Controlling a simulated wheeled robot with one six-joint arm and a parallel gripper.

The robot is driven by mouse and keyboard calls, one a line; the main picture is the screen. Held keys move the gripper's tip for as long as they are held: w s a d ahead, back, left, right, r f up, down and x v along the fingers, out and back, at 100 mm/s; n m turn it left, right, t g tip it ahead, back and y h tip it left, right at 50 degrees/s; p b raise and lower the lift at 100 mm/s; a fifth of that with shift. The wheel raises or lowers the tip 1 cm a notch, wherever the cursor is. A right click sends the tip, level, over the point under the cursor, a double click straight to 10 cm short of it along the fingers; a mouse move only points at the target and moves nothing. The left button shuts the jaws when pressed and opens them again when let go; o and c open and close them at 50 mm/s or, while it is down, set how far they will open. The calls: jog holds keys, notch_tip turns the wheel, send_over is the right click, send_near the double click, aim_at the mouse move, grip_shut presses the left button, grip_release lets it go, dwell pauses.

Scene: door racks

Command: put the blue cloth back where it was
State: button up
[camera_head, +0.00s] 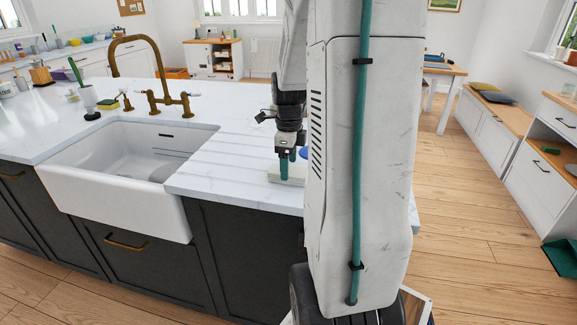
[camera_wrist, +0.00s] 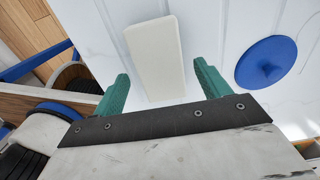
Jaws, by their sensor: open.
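I see nothing that I can tell for sure is the blue cloth. My gripper (camera_head: 285,168) points down over the white worktop (camera_head: 222,165), right of the sink. In the wrist view my gripper (camera_wrist: 160,72) is open, with its two green fingers apart and nothing held. A pale cream slab (camera_wrist: 156,55) lies below, between the fingers in the picture; it shows in part in the head view (camera_head: 274,178). A round blue piece with a raised middle (camera_wrist: 267,63) lies right of the right finger. My arm hides much of the worktop's right end.
A white sink (camera_head: 115,190) with a brass tap (camera_head: 140,45) is left of my gripper. A yellow sponge (camera_head: 72,97) and a brush in a holder (camera_head: 88,98) stand behind the sink. A wooden-topped bench (camera_head: 495,107) with cushions is at the right. Floor is free between.

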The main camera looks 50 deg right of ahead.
notch_tip(320, 180, up, 10)
jog(key=a+r+n, duration=0.3)
jog(key=a+n, duration=0.3)
jog(key=a, duration=0.2)
jog(key=s+a+n, duration=0.6)
jog(key=a+n, duration=0.5)
jog(key=n, duration=0.1)
jog(key=s+a+f+n+t, duration=0.1)
jog(key=s+a+n, duration=0.5)
jog(key=a+n, duration=0.5)
jog(key=shift+s+a+n, duration=0.2)
jog(key=shift+s+n, duration=0.1)
jog(key=shift+n, duration=0.9)
